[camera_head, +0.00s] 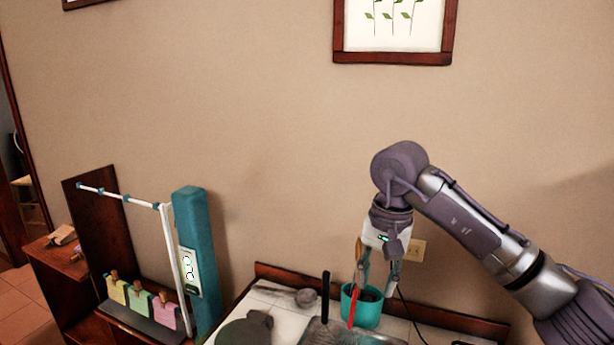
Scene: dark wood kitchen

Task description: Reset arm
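My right arm comes in from the right, and its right gripper (378,275) points down above a teal pot (361,312) on the white counter. Its two fingers look apart, with a gap between them. A brown and grey utensil-like piece (360,250) shows beside the left finger; I cannot tell whether it touches the gripper. My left gripper is not in view.
A red-handled utensil (352,308) and a black handle (325,290) stand near the teal pot. A dark round item (243,331) lies at the counter's front. A teal post (198,262) rises at left. A wall socket (416,250) is behind the gripper.

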